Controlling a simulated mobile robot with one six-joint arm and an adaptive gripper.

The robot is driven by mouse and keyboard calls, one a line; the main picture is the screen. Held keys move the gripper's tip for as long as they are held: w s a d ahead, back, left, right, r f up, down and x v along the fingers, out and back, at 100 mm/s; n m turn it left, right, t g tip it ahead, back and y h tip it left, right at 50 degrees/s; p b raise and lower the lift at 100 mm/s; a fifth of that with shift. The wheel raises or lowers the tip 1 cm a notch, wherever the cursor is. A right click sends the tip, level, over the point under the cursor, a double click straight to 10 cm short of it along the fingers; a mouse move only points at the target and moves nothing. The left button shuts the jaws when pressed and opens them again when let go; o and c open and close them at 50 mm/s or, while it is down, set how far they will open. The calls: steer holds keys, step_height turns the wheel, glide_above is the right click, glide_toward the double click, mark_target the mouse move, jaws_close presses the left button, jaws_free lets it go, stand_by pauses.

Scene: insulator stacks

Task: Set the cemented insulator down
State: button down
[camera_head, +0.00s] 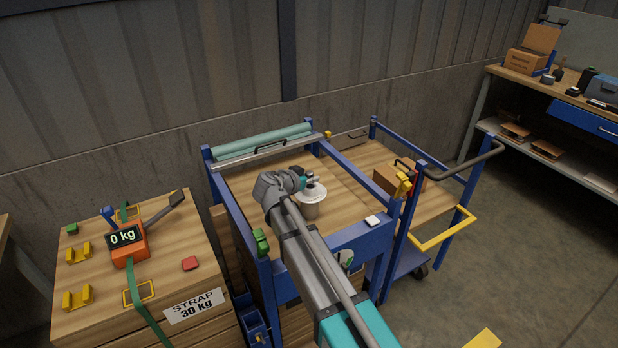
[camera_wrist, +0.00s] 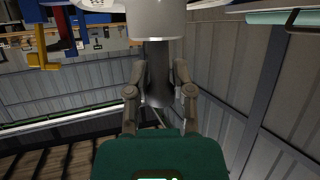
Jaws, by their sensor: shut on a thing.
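The cemented insulator (camera_head: 312,194), a pale disc-topped piece over a grey body, is upright above the wooden top (camera_head: 255,190) of the blue-framed cart. My gripper (camera_head: 304,180) is at its upper end, largely hidden by my arm. In the wrist view my gripper (camera_wrist: 160,92) has its fingers on both sides of a dark metal stem, shut on it. The insulator's pale grey body (camera_wrist: 157,18) shows at the top edge of that view. Whether its base touches the wood is hidden from both views.
Blue rails surround the cart top, with a rolled green mat (camera_head: 262,140) at its back. A cardboard box (camera_head: 398,177) stands on the trolley at right. A crate with an orange scale (camera_head: 130,245) reading 0 kg is at left. Bare wood surrounds the insulator.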

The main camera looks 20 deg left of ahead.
steer(key=shift+c, duration=2.4)
jaws_free()
steer(key=shift+r, duration=0.1)
steer(key=shift+s+a+r+p, duration=0.1)
steer(key=shift+s+r+p, duration=0.2)
steer(key=shift+s, duration=0.3)
steer(key=p+v, duration=0.4)
steer(key=v, duration=0.6)
steer(key=shift+s, duration=0.3)
steer(key=shift+a+r, duration=0.1)
